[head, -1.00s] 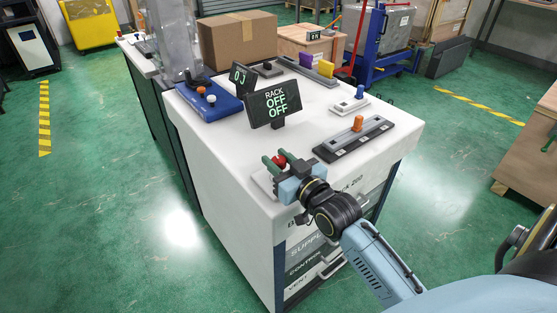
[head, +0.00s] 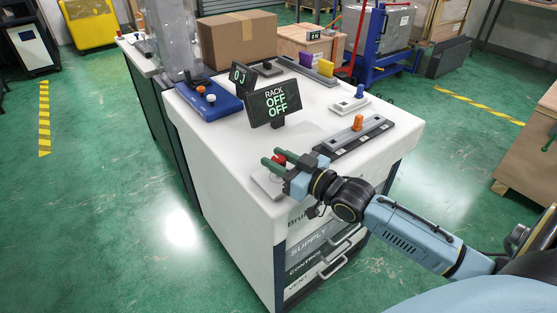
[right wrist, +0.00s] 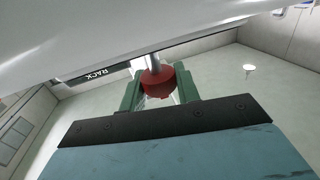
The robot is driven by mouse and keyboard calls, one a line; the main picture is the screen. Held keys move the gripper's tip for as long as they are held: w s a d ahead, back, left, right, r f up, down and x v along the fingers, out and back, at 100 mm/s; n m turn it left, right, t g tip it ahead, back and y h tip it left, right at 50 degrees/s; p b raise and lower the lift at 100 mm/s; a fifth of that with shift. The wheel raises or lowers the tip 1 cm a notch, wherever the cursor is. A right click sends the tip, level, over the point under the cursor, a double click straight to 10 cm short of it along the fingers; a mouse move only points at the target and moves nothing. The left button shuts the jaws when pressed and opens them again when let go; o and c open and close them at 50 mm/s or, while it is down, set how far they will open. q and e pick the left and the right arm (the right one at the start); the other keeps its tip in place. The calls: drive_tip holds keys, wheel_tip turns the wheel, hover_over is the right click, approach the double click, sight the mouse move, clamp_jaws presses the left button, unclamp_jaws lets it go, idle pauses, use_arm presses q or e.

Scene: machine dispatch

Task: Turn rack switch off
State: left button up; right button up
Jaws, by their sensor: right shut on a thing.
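The rack switch is a red knob (head: 279,159) on a light grey plate (head: 264,183) at the near left corner of the white cabinet top. My right gripper (head: 275,160) is shut on the red knob, one green finger on each side. In the right wrist view the red knob (right wrist: 157,82) sits between the green fingers (right wrist: 158,90), with a pale stem joining it to the white surface. The dark display (head: 274,101) behind it reads RACK, OFF, OFF. My left gripper is not in view.
A grey slider panel with an orange knob (head: 358,123) lies right of the switch. A blue box with joystick and buttons (head: 209,102), a white-based blue knob (head: 359,92) and a cardboard box (head: 236,36) stand farther back. The front middle of the top is clear.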

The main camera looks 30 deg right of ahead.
sight(285, 164)
drive_tip(key=o, duration=1)
drive_tip(key=shift+c, duration=0.2)
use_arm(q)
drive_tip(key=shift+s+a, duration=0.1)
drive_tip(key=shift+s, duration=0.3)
use_arm(e)
drive_tip(key=shift+s+d, duration=0.2)
drive_tip(key=shift+s, duration=0.4)
drive_tip(key=v, duration=0.2)
drive_tip(key=shift+s+p, duration=0.3)
drive_tip(key=shift+p, duration=0.05)
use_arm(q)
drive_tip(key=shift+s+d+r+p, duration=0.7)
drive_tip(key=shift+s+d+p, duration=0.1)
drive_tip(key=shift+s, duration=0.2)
use_arm(e)
drive_tip(key=v, duration=0.9)
drive_tip(key=shift+s, duration=0.2)
